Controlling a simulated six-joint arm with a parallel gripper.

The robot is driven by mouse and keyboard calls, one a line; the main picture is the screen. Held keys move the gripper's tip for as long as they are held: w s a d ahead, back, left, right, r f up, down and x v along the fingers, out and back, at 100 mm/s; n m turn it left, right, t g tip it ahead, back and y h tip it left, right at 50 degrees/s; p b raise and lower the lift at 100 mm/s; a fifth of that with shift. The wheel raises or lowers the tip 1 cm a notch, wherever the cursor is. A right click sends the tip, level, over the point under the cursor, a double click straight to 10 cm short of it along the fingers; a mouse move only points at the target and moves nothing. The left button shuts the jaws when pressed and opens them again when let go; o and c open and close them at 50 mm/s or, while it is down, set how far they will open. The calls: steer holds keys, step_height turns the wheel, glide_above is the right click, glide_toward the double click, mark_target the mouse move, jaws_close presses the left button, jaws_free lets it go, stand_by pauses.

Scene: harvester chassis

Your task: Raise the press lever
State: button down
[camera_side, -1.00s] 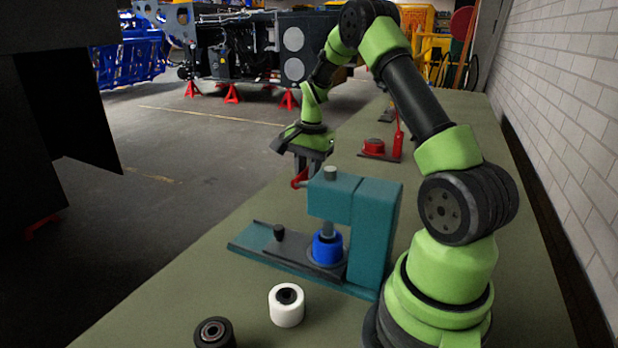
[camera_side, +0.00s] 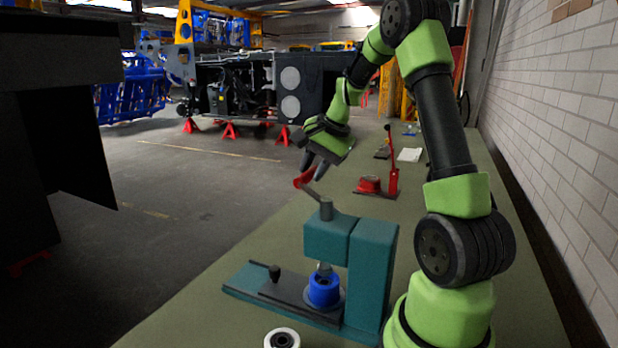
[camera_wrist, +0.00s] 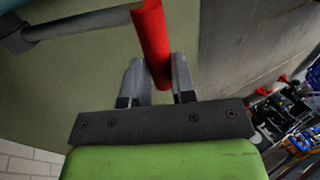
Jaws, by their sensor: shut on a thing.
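The teal press (camera_side: 378,275) stands on the bench in front of my base. Its lever is a grey rod (camera_side: 317,194) with a red grip (camera_side: 303,178), sloping up and to the left from the pivot on top of the press. My gripper (camera_side: 313,170) is shut on the red grip, above and left of the press head. In the wrist view, the red grip (camera_wrist: 152,40) passes between the two fingers of my gripper (camera_wrist: 158,80), and the grey rod (camera_wrist: 85,24) runs off to the left. A blue bushing (camera_side: 324,289) sits under the ram.
A white roller (camera_side: 282,339) is cut off at the bottom edge. A red tool with an upright handle (camera_side: 391,165) stands farther along the bench. A white sheet (camera_side: 410,155) lies behind it. A brick wall (camera_side: 560,130) runs along the right.

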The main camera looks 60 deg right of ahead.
steer(key=shift+s, duration=0.85)
steer(key=shift+r, duration=0.1)
steer(key=c, duration=0.9)
jaws_free()
steer(key=shift+c, duration=0.2)
steer(key=shift+r, duration=0.1)
steer(key=v, duration=1)
steer(key=shift+w, duration=0.15)
